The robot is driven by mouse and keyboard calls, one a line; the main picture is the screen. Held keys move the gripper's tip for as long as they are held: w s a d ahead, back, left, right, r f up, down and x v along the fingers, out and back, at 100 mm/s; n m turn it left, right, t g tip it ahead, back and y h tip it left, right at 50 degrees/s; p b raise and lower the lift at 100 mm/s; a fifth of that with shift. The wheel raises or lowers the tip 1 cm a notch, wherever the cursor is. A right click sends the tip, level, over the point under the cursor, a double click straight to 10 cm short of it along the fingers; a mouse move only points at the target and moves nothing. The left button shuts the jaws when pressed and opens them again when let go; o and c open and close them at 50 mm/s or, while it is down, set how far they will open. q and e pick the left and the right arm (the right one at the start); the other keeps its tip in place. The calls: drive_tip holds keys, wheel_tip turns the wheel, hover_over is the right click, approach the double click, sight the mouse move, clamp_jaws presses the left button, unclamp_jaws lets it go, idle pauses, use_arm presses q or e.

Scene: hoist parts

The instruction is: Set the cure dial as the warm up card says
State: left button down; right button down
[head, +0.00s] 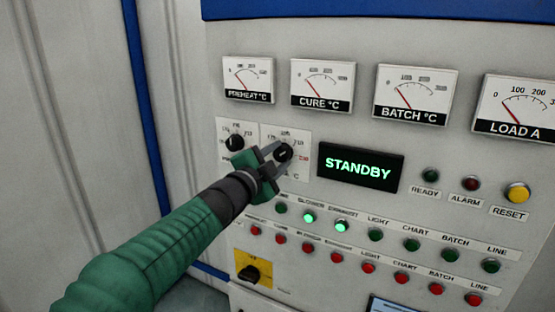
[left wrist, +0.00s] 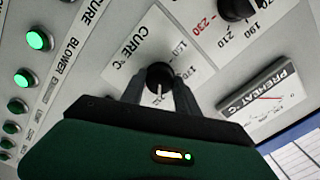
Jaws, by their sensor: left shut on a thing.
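The cure dial is a black knob (head: 284,152) on a white scale plate, left of the STANDBY display. My left gripper (head: 276,160) reaches it from the lower left, with its fingers around the knob. In the left wrist view the cure knob (left wrist: 159,73) sits between the two fingers (left wrist: 158,92), and its white pointer line points down the picture. The fingers hide part of its scale, so the exact setting cannot be read. A white ruled sheet (left wrist: 297,155) shows at the lower right of the wrist view; its text is too small to read. My right gripper is out of view.
The preheat knob (head: 235,142) is close on the left. Meters line the panel above, including the cure meter (head: 321,84). The display (head: 360,166) reads STANDBY. Green and red buttons run below, two green ones lit. A yellow-plated switch (head: 252,273) is lower left.

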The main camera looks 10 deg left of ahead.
use_arm(q)
drive_tip(key=shift+f, duration=0.2)
drive_tip(key=c, duration=0.9)
unclamp_jaws()
drive_tip(key=shift+r, duration=0.1)
drive_tip(key=b+v, duration=0.1)
drive_tip(key=v, duration=1.5)
drive_tip(key=shift+s, duration=0.35)
